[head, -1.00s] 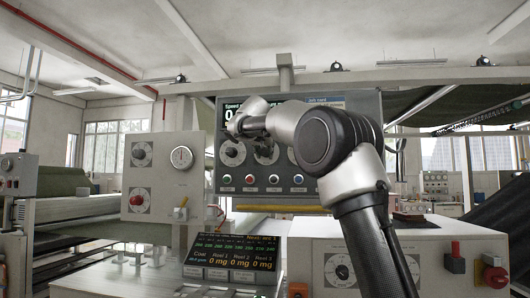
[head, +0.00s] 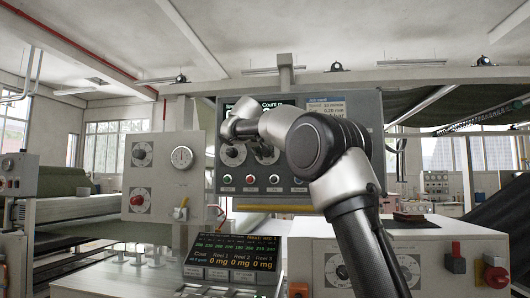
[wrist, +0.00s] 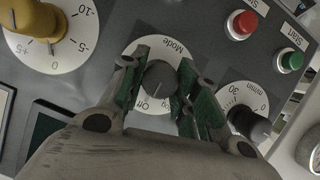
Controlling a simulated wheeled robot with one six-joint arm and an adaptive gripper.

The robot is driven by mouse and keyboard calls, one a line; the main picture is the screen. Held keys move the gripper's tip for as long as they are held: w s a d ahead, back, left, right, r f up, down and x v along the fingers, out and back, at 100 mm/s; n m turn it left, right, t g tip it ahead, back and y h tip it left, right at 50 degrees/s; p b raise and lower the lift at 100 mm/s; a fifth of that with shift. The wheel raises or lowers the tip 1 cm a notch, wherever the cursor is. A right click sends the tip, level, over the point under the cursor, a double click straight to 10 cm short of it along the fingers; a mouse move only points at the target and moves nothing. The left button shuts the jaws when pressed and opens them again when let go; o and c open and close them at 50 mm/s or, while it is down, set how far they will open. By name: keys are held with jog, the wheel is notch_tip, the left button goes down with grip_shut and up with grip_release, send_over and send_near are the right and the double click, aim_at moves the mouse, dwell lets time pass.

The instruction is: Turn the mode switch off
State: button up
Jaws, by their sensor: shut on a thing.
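The mode switch is a dark round knob (wrist: 159,78) on a white dial (wrist: 176,51) marked "Mode" and "Off", upside down in the wrist view. My gripper (wrist: 160,88) has its green-padded fingers on both sides of the knob and is shut on it. The knob's pointer is hard to make out, so I cannot tell its exact setting. In the head view my gripper (head: 240,125) is at the upper left of the grey control panel (head: 366,122). There my arm hides part of the panel, and I cannot pick out the mode switch.
Red (wrist: 241,24) and green (wrist: 290,61) buttons are at upper right. A lower display (head: 233,252) stands below the panel.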

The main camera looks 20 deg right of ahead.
jog(key=o, duration=1)
jog(key=shift+s+a, duration=0.1)
jog(key=v, duration=1.1)
jog(key=shift+s+a+r, duration=0.15)
jog(key=shift+s+a, duration=0.05)
jog(key=shift+s, duration=0.1)
